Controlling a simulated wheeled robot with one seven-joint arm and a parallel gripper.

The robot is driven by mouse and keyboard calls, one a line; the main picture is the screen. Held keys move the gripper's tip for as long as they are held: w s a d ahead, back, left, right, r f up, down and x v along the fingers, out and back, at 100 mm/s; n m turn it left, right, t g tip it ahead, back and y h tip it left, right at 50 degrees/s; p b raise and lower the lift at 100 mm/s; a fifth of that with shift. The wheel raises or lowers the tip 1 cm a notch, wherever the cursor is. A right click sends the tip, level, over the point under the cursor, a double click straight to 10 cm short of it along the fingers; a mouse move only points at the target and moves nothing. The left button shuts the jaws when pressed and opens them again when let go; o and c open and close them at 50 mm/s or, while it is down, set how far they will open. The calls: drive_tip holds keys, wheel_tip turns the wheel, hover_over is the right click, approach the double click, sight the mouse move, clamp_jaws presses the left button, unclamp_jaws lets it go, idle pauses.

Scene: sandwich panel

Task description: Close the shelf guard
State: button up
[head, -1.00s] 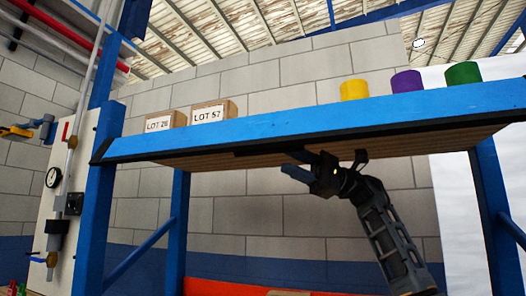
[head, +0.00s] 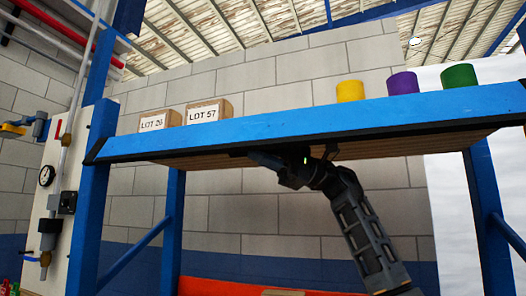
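A blue panel (head: 300,119) with a dark lower edge runs along the front of the shelf, seen from below in the head view. It looks like the shelf guard, but I cannot tell its hinge or exact angle. My gripper (head: 262,159) is under the shelf near its middle, with its fingers pointing left. The fingers are close up against the dark lower edge and underside; I cannot tell whether they touch. The fingers are dark and overlap, so their opening does not show. Nothing is seen held in them.
Two boxes, LOT 26 (head: 159,121) and LOT 57 (head: 208,112), stand on the shelf at left. Yellow (head: 350,91), purple (head: 403,83) and green (head: 460,76) cylinders stand at right. Blue posts (head: 91,205) bound the bay. The space below the shelf is mostly clear.

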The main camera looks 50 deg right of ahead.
clamp_jaws()
drive_tip(key=shift+f, duration=0.15)
